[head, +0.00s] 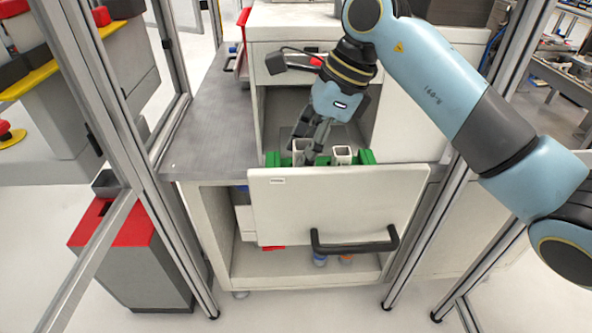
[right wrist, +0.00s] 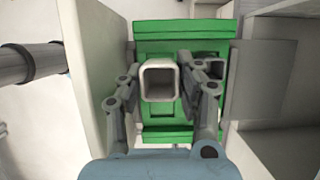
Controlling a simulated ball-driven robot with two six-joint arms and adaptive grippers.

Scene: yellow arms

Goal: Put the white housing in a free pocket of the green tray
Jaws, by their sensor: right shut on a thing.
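A white housing (right wrist: 158,93), a hollow square piece open at the top, is between the fingers of my right gripper (right wrist: 160,72), which is shut on it. In the head view the housing (head: 300,146) shows partly behind the right gripper (head: 308,148). The green tray (right wrist: 185,27) lies under and around it; I cannot tell whether the housing touches the tray floor. In the head view only bits of the tray (head: 367,157) show above the drawer front. A second white housing (head: 342,152) stands in the tray to the right, partly hidden by a finger in the wrist view. My left gripper is not in view.
The pale drawer front (head: 330,208) with a black handle (head: 355,245) stands in front of the tray. Pale cabinet walls rise behind and beside it. A grey worktop (head: 207,125) is clear on the left. Metal frame posts (head: 450,180) stand on both sides.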

